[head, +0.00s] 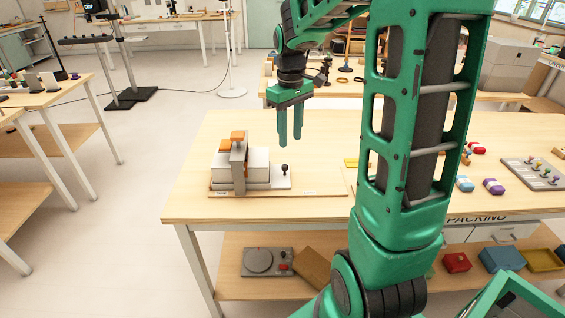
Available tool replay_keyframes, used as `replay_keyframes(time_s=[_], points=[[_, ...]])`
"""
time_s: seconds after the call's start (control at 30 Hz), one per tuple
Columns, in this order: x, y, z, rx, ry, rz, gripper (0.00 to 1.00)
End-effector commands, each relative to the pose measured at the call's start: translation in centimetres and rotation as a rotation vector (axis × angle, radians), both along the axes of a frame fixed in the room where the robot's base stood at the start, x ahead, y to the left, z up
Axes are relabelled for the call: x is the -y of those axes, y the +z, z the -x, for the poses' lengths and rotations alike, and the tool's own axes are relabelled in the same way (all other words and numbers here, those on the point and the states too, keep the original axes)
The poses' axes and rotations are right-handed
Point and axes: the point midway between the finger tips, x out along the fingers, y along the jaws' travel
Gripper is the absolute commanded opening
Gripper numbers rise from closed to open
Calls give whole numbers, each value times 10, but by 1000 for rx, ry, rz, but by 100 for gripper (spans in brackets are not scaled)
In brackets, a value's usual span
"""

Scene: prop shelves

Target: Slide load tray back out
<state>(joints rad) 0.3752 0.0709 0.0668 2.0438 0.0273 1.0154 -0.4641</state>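The load tray (281,182) is a pale flat plate sticking out to the right of a white and grey box unit (258,160). A black knob (284,169) stands upright near its right end. The unit has a grey upright post (239,170) in front and orange parts (237,137) on top. The tray's left part is hidden under or inside the unit. My gripper (290,143) points down above and behind the tray, apart from the knob. Its two green fingers show a narrow gap with nothing between them.
The unit stands on a thin wooden board (315,192) on the packing table (200,208). My arm hides the table's middle. Colored blocks (493,187) and a grey pegged panel (538,174) lie at right. The table's left end is clear.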

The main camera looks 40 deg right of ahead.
Motion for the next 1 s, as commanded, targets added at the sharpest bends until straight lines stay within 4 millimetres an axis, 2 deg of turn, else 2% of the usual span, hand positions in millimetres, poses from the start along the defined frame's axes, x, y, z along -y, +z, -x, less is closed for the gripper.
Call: replay_keyframes(time_s=[0.1,0.2,0.37,0.73,1.0], points=[[0,-5,-18,2,45,-10,36],[-1,-10,-23,3,61,-14,36],[-1,-26,-24,2,62,-14,36],[0,-89,-22,1,60,-15,36],[1,-112,-23,4,59,-13,36]])
